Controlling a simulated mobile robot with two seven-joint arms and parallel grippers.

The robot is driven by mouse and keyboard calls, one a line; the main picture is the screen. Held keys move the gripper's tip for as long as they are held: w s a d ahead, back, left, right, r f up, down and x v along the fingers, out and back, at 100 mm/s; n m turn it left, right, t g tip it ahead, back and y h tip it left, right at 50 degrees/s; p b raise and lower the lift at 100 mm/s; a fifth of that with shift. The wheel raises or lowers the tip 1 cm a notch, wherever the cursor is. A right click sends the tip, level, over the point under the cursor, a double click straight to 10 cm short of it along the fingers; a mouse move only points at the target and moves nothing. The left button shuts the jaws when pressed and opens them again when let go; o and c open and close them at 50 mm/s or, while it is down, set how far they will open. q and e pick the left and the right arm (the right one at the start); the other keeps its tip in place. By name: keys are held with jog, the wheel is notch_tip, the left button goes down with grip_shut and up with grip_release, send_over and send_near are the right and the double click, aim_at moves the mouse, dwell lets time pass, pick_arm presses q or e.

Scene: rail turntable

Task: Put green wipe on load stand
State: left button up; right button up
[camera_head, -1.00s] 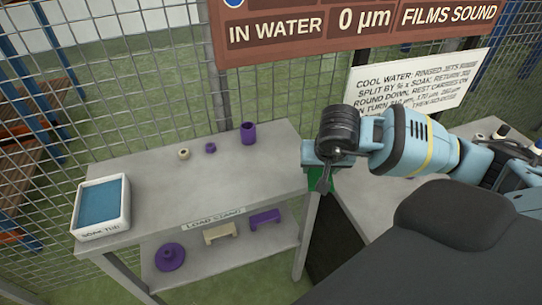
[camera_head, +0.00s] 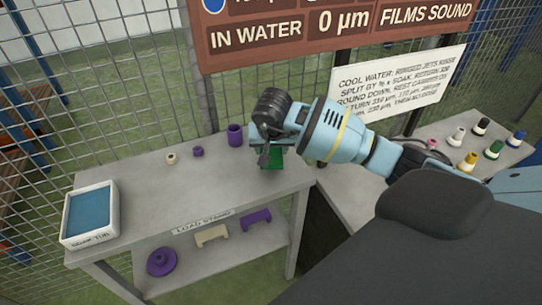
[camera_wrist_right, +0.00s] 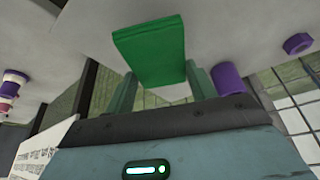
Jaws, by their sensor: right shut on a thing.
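The green wipe (camera_head: 271,158) is a flat green piece held below my right gripper (camera_head: 264,152), over the right end of the load stand (camera_head: 200,193). In the right wrist view the wipe (camera_wrist_right: 150,52) sticks out from between the two fingers of the right gripper (camera_wrist_right: 160,92). The gripper is shut on it. The load stand is a grey table with a label on its front edge and a lower shelf. Whether the wipe touches the top is hard to tell. My left gripper is out of view.
On the stand are a tub of blue liquid (camera_head: 91,213), a beige ring (camera_head: 171,158), a small purple nut (camera_head: 198,151) and a purple cylinder (camera_head: 235,135). The lower shelf holds purple and beige parts. Several coloured pieces (camera_head: 480,145) stand on the right table. The stand's front middle is clear.

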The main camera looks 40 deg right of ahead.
aim_at(271, 154)
jog(key=shift+w+f, duration=0.1)
jog(key=shift+f, duration=1.65)
jog(key=shift+f, duration=0.1)
jog(key=shift+f, duration=0.15)
jog(key=o, duration=0.9)
jog(key=shift+r, duration=0.2)
jog(key=shift+r, duration=0.35)
jog(key=p+v, duration=0.1)
jog(key=v, duration=1)
jog(key=shift+a+r, duration=0.1)
jog(key=shift+r, duration=0.1)
